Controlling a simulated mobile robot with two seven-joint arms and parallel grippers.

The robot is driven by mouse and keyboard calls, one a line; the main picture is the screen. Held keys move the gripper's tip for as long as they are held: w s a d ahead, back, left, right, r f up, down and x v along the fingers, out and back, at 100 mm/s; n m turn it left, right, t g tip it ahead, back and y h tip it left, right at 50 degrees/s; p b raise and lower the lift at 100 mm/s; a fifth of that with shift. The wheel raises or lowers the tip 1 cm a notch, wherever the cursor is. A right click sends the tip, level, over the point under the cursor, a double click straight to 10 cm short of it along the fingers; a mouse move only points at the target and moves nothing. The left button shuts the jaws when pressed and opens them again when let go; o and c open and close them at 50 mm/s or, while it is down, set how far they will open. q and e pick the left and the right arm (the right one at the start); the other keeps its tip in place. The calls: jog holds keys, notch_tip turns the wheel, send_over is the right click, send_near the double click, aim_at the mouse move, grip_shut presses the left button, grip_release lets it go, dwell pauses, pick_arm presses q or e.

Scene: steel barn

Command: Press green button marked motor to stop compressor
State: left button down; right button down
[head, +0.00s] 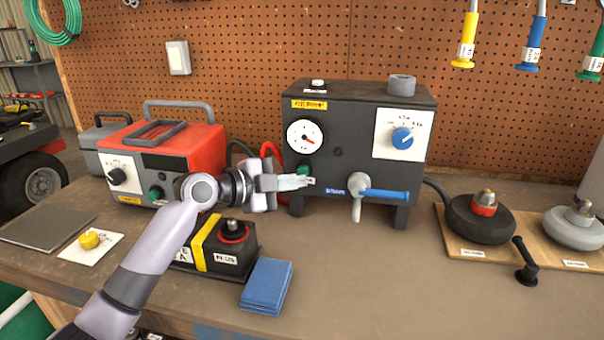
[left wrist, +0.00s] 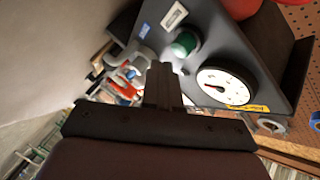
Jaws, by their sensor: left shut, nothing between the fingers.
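The compressor (head: 340,165) is a dark box on legs on the bench. A round gauge (head: 305,137), a blue knob (head: 402,138) and a blue-handled valve (head: 382,194) are on its front. The green button (head: 304,172) is low on its left front, partly behind my left gripper. My left gripper (head: 306,182) is shut and empty, its fingertips just at or below the button. In the left wrist view the green button (left wrist: 184,44) is clear, beside and beyond the shut fingertips (left wrist: 160,72); contact cannot be told. My right gripper is not in view.
A red charger box (head: 200,140) with its own green knob stands left of the compressor. Round weights (head: 480,222) stand at right. The bench in front of the compressor is clear.

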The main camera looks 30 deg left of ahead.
pick_arm(q)
jog(key=shift+w, duration=0.1)
dwell(0.4)
jog(key=shift+w+a+b, duration=0.15)
jog(key=shift+w+b, duration=0.2)
jog(key=shift+w+a+b, duration=0.15)
jog(key=shift+w+b, duration=0.25)
jog(key=shift+w, duration=0.3)
dwell(0.8)
jog(key=shift+s+d, duration=0.25)
jog(key=shift+s, duration=0.95)
jog(key=s, duration=0.2)
jog(key=s+d, duration=0.1)
jog(key=s, duration=0.1)
jog(key=s+p, duration=0.1)
jog(key=shift+s+d, duration=0.25)
jog(key=shift+s, duration=0.15)
